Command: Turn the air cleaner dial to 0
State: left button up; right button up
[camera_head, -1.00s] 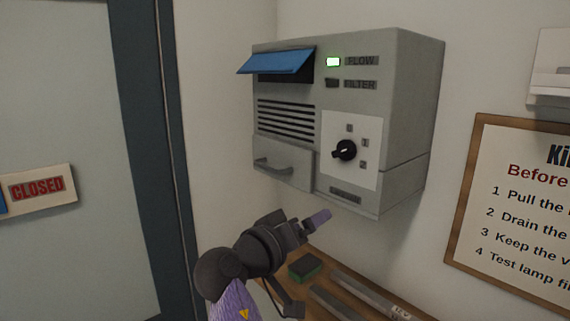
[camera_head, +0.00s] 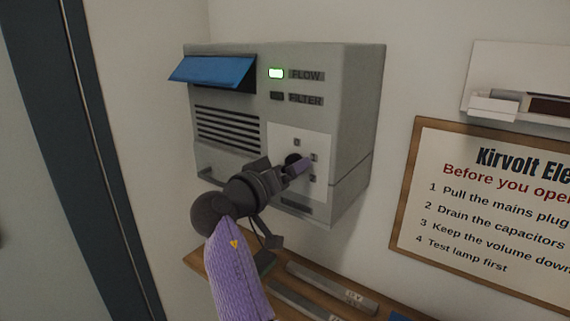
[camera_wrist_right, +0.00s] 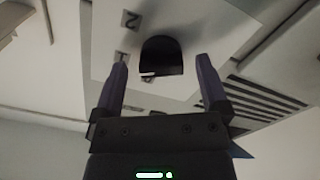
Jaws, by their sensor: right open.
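The air cleaner (camera_head: 355,115) is a grey box on the wall with a blue flap. Its black dial (camera_head: 292,159) sits on a white plate, partly hidden behind my right gripper (camera_head: 299,169). In the right wrist view the dial (camera_wrist_right: 161,55) lies between the two spread fingertips of the right gripper (camera_wrist_right: 160,68), with a gap on each side. A short white mark shows at the dial's lower edge there, with the figures 2 and 1 to its left. I cannot tell for sure which figure the dial points to. My left gripper is not in view.
A green FLOW lamp (camera_head: 275,73) is lit; the FILTER lamp (camera_head: 277,96) is dark. A wooden shelf (camera_head: 210,263) with grey bars is below. A framed notice (camera_head: 480,215) and a white wall unit (camera_head: 490,107) are to the right.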

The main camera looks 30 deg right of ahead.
jog(key=shift+w, duration=0.1)
jog(key=c, duration=0.5)
grip_shut()
